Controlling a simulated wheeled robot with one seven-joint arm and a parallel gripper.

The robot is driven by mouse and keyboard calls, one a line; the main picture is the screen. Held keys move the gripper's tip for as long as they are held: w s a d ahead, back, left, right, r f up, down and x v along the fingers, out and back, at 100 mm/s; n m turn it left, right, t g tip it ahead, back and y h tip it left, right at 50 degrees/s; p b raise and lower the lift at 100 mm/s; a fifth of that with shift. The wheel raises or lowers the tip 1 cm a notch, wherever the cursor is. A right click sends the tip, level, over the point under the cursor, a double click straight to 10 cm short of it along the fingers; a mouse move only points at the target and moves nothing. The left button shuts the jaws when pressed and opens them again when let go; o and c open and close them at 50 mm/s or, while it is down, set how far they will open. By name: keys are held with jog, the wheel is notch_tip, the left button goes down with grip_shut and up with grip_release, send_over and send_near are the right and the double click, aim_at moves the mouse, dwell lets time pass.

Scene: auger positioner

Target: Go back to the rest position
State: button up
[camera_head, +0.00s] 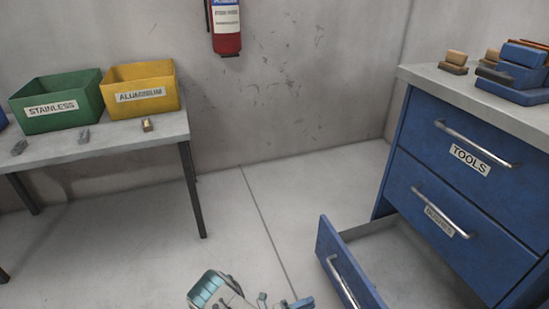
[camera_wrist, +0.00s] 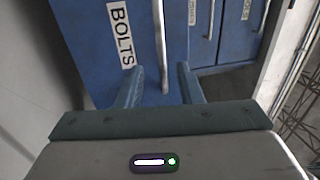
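The bottom drawer (camera_head: 338,255) of the blue cabinet is pulled out and looks empty in the part I see. In the wrist view its front (camera_wrist: 95,50) carries a BOLTS label (camera_wrist: 121,35) and a metal handle (camera_wrist: 159,40). My gripper (camera_wrist: 160,80) is open, with its two fingers apart and nothing clamped between them. The handle's end shows in the gap between the fingers; I cannot tell how far beyond them it lies. In the head view part of my gripper (camera_head: 290,303) shows at the bottom edge, left of the open drawer's handle (camera_head: 342,282).
The cabinet's TOOLS drawer (camera_head: 500,180) and the one below (camera_head: 470,240) are shut. At left, a table (camera_head: 120,139) holds a green STAINLESS bin (camera_head: 60,90), a yellow ALUMINIUM bin (camera_head: 155,78) and small parts. The floor (camera_head: 225,190) between table and cabinet is clear.

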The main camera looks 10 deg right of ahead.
notch_tip(320, 180, up, 43)
jog(key=a+m+g+y+p, duration=0.1)
jog(key=m+g+y+p, duration=0.9)
jog(key=m+p, duration=0.95)
jog(key=s+r+m+t+y+p, duration=0.2)
jog(key=s+r+m+y+p, duration=0.1)
jog(key=r, duration=0.9)
jog(key=s+r+m+t+y+p, duration=0.3)
jog(key=s+r+m+p, duration=0.3)
jog(key=r+m, duration=0.4)
jog(key=s+r+m+t+y+p, duration=0.3)
jog(key=s+r+m+p, duration=0.2)
jog(key=r, duration=0.9)
jog(key=shift+r+m+y+p, duration=0.3)
jog(key=shift+r+m+p, duration=0.05)
jog(key=shift+m, duration=0.3)
